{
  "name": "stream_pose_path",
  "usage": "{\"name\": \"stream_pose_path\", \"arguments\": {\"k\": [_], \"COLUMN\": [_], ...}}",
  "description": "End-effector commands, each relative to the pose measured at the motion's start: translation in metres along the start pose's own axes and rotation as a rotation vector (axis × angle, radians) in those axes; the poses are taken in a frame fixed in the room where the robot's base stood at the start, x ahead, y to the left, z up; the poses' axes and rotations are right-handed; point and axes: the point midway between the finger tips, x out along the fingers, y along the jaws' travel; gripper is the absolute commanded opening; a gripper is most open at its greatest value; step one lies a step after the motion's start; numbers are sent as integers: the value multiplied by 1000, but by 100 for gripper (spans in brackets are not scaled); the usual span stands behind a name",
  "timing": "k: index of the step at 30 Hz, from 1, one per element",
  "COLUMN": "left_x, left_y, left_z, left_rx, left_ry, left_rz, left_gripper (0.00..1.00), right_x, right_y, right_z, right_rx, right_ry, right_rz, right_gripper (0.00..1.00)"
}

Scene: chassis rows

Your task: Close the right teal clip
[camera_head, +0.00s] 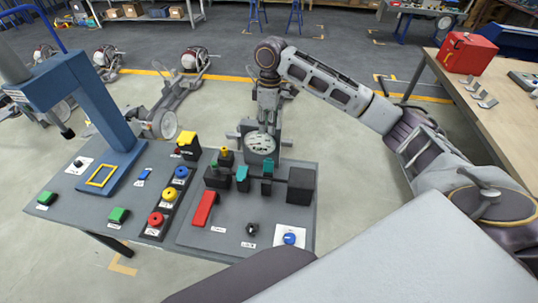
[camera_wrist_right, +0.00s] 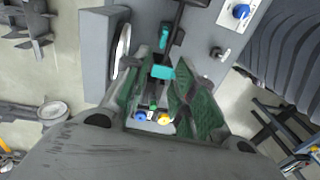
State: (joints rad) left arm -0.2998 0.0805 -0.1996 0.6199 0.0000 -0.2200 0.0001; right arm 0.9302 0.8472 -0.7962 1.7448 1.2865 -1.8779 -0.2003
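Two teal clips stand on the grey control panel (camera_head: 190,238) in the head view. The left teal clip (camera_head: 242,178) is beside the right teal clip (camera_head: 267,170), which is upright near a dark box. My right gripper (camera_head: 267,112) comes down from above by the round gauge, behind the clips in the picture; its fingertips are hard to make out there. In the right wrist view my right gripper (camera_wrist_right: 167,100) has its green-padded fingers apart, with a teal block (camera_wrist_right: 162,72) showing between them. I cannot tell whether they touch it. My left gripper is out of view.
The white-faced gauge (camera_head: 260,143) stands close to the right gripper. The dark box (camera_head: 301,186), a red lever (camera_head: 205,208) and a blue button (camera_head: 289,238) are on the panel. A blue post (camera_head: 108,110) rises at left. A workbench with a red toolbox (camera_head: 467,53) is at right.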

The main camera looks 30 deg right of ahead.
Motion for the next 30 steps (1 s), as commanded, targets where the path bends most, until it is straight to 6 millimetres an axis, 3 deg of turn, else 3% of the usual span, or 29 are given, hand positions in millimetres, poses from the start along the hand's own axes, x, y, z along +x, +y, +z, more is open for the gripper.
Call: {"name": "stream_pose_path", "arguments": {"k": [19, 30], "left_x": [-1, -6], "left_y": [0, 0], "left_z": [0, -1], "left_rx": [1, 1], "left_ry": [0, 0], "left_rz": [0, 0], "left_gripper": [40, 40], "right_x": [4, 39], "right_y": [-1, -1], "right_z": [6, 7], "right_rx": [-20, -19], "right_ry": [-25, -26], "right_rz": [-5, -6], "right_gripper": [27, 27]}}
